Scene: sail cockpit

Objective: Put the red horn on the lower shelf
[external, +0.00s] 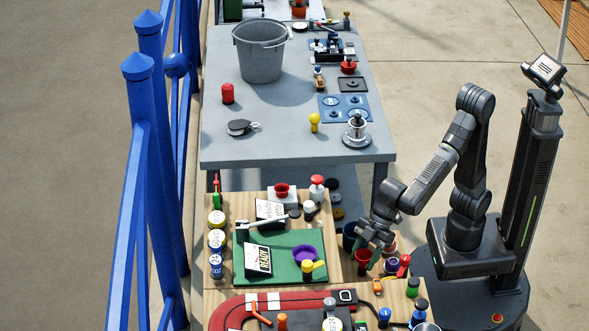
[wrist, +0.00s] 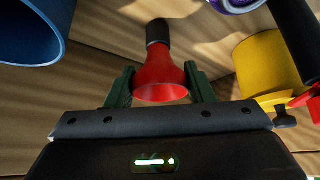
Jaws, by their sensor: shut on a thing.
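The red horn (wrist: 160,72) has a dark bulb end and a flared red mouth. In the wrist view it lies between the two green fingers of my gripper (wrist: 160,86), with the mouth toward the camera. In the external view my gripper (external: 375,236) is low at the right side of the wooden bench, and the horn's red mouth (external: 363,257) shows just below it. My gripper is shut on the horn. Which surface is the lower shelf is not clear; a shadowed level with dark round items shows under the grey table (external: 218,156).
A blue cup (wrist: 30,28) is at the left of the wrist view, and a yellow thing (wrist: 265,68) is at the right. Several small red and green items stand near the gripper. A green mat (external: 285,268) lies to the left. A bucket (external: 260,55) stands on the grey table.

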